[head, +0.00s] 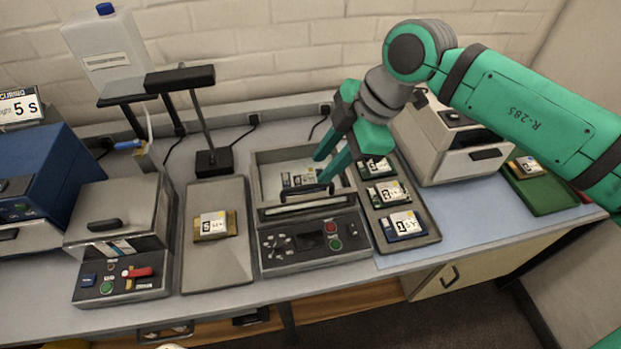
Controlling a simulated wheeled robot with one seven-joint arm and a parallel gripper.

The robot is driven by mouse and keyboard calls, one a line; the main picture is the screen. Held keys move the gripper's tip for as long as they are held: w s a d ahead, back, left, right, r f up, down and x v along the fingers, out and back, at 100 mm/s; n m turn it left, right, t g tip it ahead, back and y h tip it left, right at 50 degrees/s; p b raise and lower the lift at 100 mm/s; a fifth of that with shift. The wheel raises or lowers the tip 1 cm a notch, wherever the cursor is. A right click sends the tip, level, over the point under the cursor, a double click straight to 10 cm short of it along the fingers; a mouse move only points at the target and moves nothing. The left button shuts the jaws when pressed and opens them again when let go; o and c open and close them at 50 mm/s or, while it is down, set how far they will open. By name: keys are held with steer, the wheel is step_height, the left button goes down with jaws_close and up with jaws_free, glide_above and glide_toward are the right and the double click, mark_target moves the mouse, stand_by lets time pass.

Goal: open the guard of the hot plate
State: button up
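The hot plate appears to be the grey unit in the middle of the bench, with a control panel (308,243) at its front. Its guard seems to be the clear-walled frame (262,180) above the panel; how far it is raised is hard to tell. A dark handle bar (305,191) runs across its front part. A small board with a label (298,179) shows inside the frame. My gripper (321,168) reaches down over the right part of the frame, fingers apart. Its nearer fingertip is close to the bar's right end; I cannot tell whether they touch.
A tray with several labelled boards (407,241) stands close on the right. A tray with one board (232,262) lies on the left, with a black lamp (214,162) behind. A silver lidded unit (122,207) and a beige box (455,165) stand farther out.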

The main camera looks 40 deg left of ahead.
mark_target(305, 187)
steer(key=x, duration=0.7)
steer(key=shift+f, duration=0.2)
steer(key=shift+a, duration=0.1)
jaws_close()
